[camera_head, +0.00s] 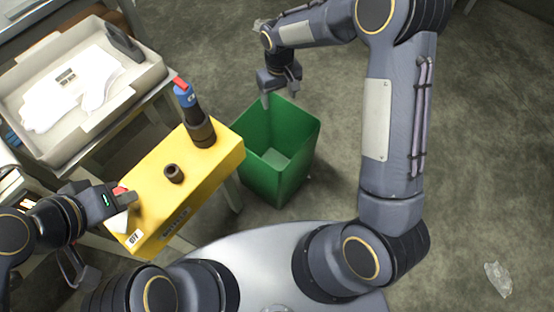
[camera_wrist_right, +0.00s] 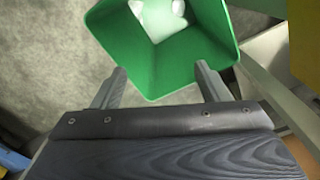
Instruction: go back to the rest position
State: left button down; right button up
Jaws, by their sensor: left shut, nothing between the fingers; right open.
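My right gripper (camera_head: 281,95) is open and empty, above the back rim of the green bin (camera_head: 292,182). In the right wrist view its two fingers (camera_wrist_right: 162,82) stand wide apart, with the bin (camera_wrist_right: 215,40) beyond them. Something pale (camera_wrist_right: 172,8) shows inside the bin there, too cut off to identify. My left gripper (camera_head: 128,198) is shut at the front left end of the yellow box (camera_head: 190,190). A red and a white piece show beside its fingers; I cannot tell whether they touch it. White gloves (camera_head: 70,90) lie in the grey tray (camera_head: 25,85).
On the yellow box stand a dark holder with a blue, red-topped tool (camera_head: 186,95) and a small dark ring (camera_head: 173,173). A dark object (camera_head: 124,42) sits at the tray's edge. Crumpled clear film (camera_head: 498,279) lies on the floor at right.

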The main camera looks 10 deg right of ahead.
dwell(0.3)
jog(key=s+d+r+m+t+y, duration=0.2)
jog(key=s+d+r, duration=0.4)
jog(key=s+r, duration=0.65)
jog(key=s+r+m+t+y, duration=0.1)
jog(key=s+r+t, duration=0.1)
jog(key=s, duration=0.6)
jog(key=s+r+m+t+y, duration=0.1)
jog(key=s+r+t, duration=0.15)
jog(key=s, duration=0.55)
notch_tip(320, 180, up, 24)
jog(key=p, duration=2.4)
jog(key=shift+w+g+p, duration=0.25)
jog(key=shift+g+p, duration=0.1)
jog(key=shift+g, duration=0.1)
jog(key=shift+f, duration=0.1)
jog(key=shift+c, duration=0.3)
